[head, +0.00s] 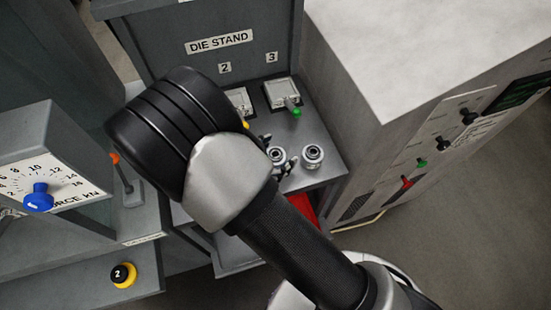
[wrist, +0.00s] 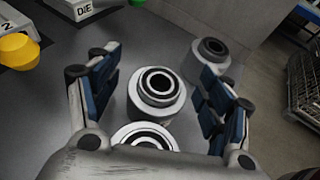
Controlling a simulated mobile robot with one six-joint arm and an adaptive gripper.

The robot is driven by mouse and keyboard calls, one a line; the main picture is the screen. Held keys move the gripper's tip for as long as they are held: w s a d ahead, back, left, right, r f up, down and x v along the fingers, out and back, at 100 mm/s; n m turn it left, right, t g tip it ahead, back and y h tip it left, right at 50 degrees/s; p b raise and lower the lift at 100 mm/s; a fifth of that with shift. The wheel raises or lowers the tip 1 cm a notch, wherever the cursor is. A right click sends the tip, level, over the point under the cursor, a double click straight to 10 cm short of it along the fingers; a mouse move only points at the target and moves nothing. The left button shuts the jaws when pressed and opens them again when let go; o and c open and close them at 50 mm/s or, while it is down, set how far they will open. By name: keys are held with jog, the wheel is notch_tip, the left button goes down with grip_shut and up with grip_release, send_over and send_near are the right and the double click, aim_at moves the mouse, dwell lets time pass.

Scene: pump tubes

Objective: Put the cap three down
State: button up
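My gripper (wrist: 158,78) is open in the wrist view, with its blue-padded fingers spread left and right. A round metal piece with a dark bore (wrist: 156,92) stands upright between them, with gaps on both sides. A similar ring-topped piece (wrist: 146,137) shows nearer, partly hidden by my gripper's body. Another metal piece (wrist: 212,47) stands beyond the right finger, which partly covers it. In the head view, two metal pieces (head: 277,154) (head: 313,153) stand on the die stand's shelf (head: 325,173), beside my fingertips. No number shows on them, so I cannot tell which is cap three.
The die stand panel (head: 220,42) carries labels 2 and 3. A die block with a green knob (head: 297,113) sits under the 3; a yellow knob (wrist: 18,50) is near the 2. A grey cabinet (head: 340,105) borders the shelf on the right. A force dial box (head: 60,185) is at left.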

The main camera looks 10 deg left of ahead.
jog(key=c, duration=1.5)
